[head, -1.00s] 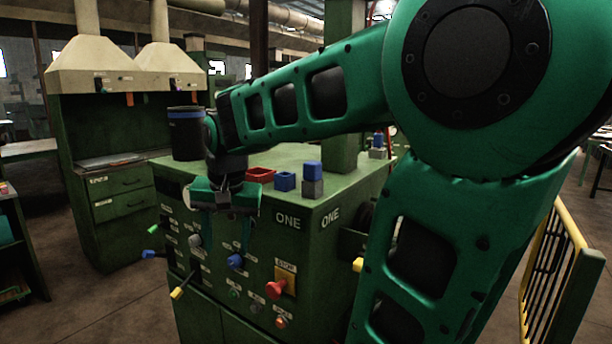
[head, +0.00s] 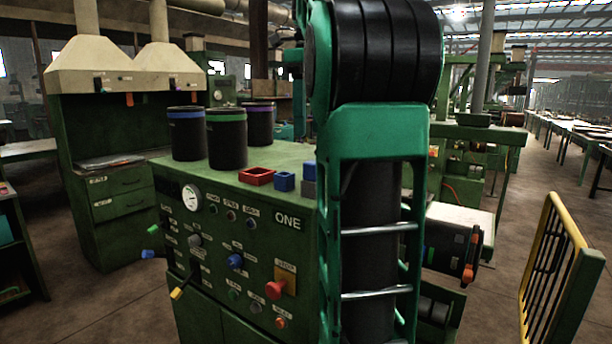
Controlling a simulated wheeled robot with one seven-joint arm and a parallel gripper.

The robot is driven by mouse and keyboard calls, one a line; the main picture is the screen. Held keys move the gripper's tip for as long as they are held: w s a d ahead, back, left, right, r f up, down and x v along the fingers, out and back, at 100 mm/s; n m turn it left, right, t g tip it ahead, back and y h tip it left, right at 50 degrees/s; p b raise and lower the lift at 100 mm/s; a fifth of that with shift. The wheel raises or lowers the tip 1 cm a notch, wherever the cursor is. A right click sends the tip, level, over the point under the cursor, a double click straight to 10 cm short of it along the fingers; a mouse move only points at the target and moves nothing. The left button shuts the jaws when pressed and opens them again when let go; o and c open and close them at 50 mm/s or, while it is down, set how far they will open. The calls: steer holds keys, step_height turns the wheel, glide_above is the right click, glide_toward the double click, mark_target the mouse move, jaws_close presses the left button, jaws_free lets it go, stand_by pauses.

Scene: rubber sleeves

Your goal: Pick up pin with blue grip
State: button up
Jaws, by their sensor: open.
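I cannot tell for certain which thing is the pin with the blue grip. A blue grip (head: 147,254) sticks out from the left side of the green control cabinet, below a green grip (head: 153,229). A blue knob (head: 235,261) is on the cabinet's front panel. On the cabinet top, a blue piece (head: 309,170) sits on a grey block, partly hidden by my arm. My gripper is out of view; only my raised green arm shows, right of the cabinet front.
The green cabinet (head: 290,238) carries three dark canisters (head: 227,145), a red tray (head: 257,177) and a small blue box (head: 284,181). A yellow lever (head: 177,293) juts from its front. A yellow railing (head: 548,275) stands at right. A dark roller (head: 450,250) shows behind my arm.

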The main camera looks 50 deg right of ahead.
steer(key=shift+s+d, duration=0.15)
steer(key=shift+s, duration=0.05)
steer(key=shift+f+m, duration=0.3)
steer(key=shift+f, duration=0.05)
step_height(320, 180, down, 4)
steer(key=shift+f, duration=0.25)
steer(key=f, duration=0.3)
steer(key=shift+w+d+f, duration=0.2)
steer(key=shift+w+d, duration=0.1)
steer(key=shift+d, duration=0.05)
steer(key=shift+s+f, duration=0.15)
steer(key=shift+f, duration=0.6)
steer(key=c, duration=1.2)
